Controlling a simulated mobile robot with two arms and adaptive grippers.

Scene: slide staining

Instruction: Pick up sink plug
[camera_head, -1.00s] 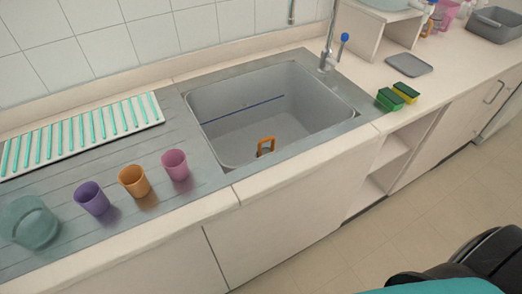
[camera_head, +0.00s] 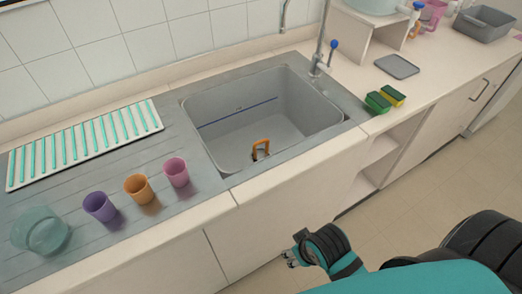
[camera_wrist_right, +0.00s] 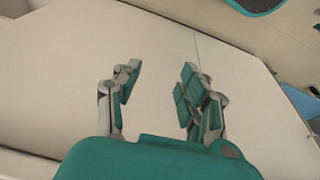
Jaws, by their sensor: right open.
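The sink plug appears to be the dark piece with an upright orange handle (camera_head: 261,149) on the floor of the grey sink basin (camera_head: 300,129), close to the front wall. Its base is small and partly hidden by the basin's front edge. My right gripper (camera_head: 289,258) is in front of the cabinet, below and to the right of the plug, outside the sink. In the right wrist view its two fingers (camera_wrist_right: 156,95) are apart with nothing between them, facing a pale cabinet panel. My left gripper is not in view.
Purple (camera_head: 100,207), orange (camera_head: 138,188) and pink (camera_head: 176,172) cups and a glass bowl (camera_head: 40,232) stand left of the sink. A faucet (camera_head: 320,55) rises behind its right corner. Sponges (camera_head: 378,102) lie to the right. The counter's front edge lies between gripper and basin.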

